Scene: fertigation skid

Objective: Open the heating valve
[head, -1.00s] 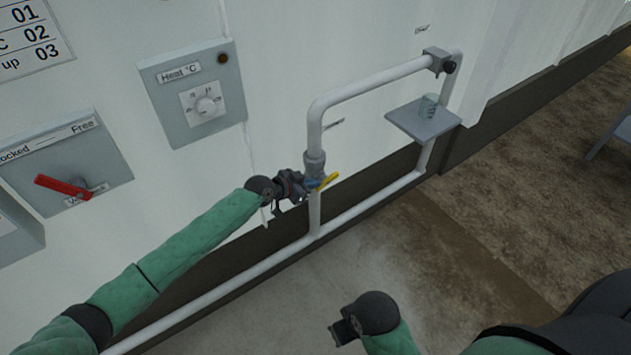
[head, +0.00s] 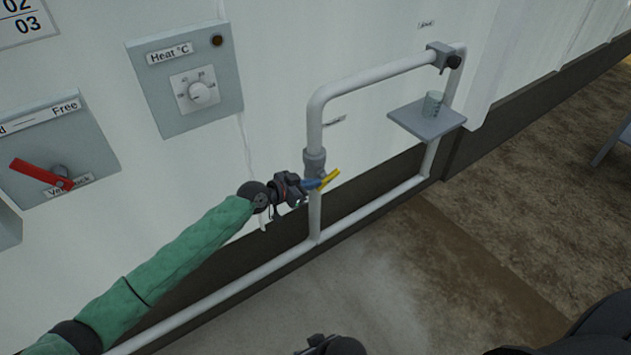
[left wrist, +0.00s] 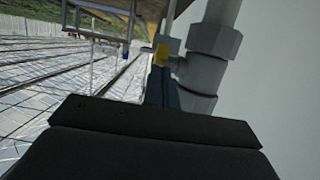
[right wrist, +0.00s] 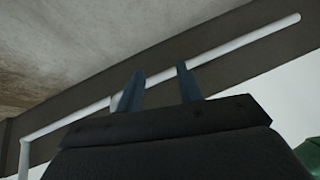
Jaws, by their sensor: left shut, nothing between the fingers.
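A valve with a yellow handle (head: 331,178) sits on the upright white pipe, below a grey fitting (head: 314,160). My left gripper (head: 314,184) is at the valve, its blue fingers shut with nothing between them, right beside the handle. In the left wrist view the shut fingers (left wrist: 162,85) are in front of a bit of the yellow handle (left wrist: 162,54), next to the grey fitting (left wrist: 205,70); I cannot tell whether they touch it. My right gripper (right wrist: 160,85) is open and empty; only its top shows at the head view's bottom edge.
A grey panel with a Heat °C dial (head: 198,92) and a panel with a red lever (head: 40,174) are on the wall at left. A small grey shelf (head: 420,124) on the pipe loop holds a clear beaker (head: 432,104). The floor in front is clear.

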